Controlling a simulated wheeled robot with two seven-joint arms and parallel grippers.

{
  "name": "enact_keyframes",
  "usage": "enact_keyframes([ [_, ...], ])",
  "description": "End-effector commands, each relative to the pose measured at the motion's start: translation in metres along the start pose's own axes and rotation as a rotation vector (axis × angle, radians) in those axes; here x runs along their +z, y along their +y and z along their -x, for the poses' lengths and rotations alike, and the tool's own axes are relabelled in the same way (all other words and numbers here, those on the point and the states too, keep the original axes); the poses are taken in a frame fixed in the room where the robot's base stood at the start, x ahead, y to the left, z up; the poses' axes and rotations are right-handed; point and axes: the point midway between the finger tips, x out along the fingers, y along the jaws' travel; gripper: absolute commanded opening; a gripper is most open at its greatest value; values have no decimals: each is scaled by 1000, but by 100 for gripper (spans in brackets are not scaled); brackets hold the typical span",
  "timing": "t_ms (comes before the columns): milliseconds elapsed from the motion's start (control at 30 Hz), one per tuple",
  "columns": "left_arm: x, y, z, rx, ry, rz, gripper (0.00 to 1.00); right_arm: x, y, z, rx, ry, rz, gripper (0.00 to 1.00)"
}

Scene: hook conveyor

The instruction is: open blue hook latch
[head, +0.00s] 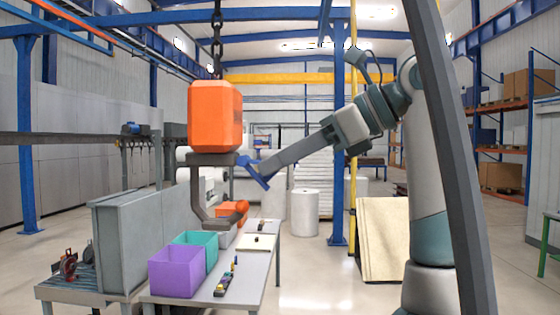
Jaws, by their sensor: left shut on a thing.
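A large orange hook block (215,115) hangs from a dark chain at the left of centre in the head view. The blue latch (257,174) is at the upper right of the hook, slanting down to the right and apart from the hook's tip. My left gripper (268,167) reaches in from the right and is shut on the blue latch. Its fingertips partly hide the latch. My right gripper is not in view.
Under the hook stands a grey table (262,268) with a purple bin (177,272), a teal bin (200,242), an orange bin (229,210) and small parts. A grey upright panel (145,240) stands to the left. A white roll (305,212) stands behind. Open floor lies right of the table.

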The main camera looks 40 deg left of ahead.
Motion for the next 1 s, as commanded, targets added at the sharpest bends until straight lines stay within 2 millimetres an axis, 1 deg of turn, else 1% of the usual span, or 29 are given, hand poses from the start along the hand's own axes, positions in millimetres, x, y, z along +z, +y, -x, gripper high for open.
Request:
enact_keyframes([
  [33,4,-2,2,-5,5,0,5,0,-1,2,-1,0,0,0],
  [400,17,-4,9,-4,69,21,4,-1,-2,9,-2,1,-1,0],
  [1000,20,-4,10,-4,90,27,4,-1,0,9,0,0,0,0],
])
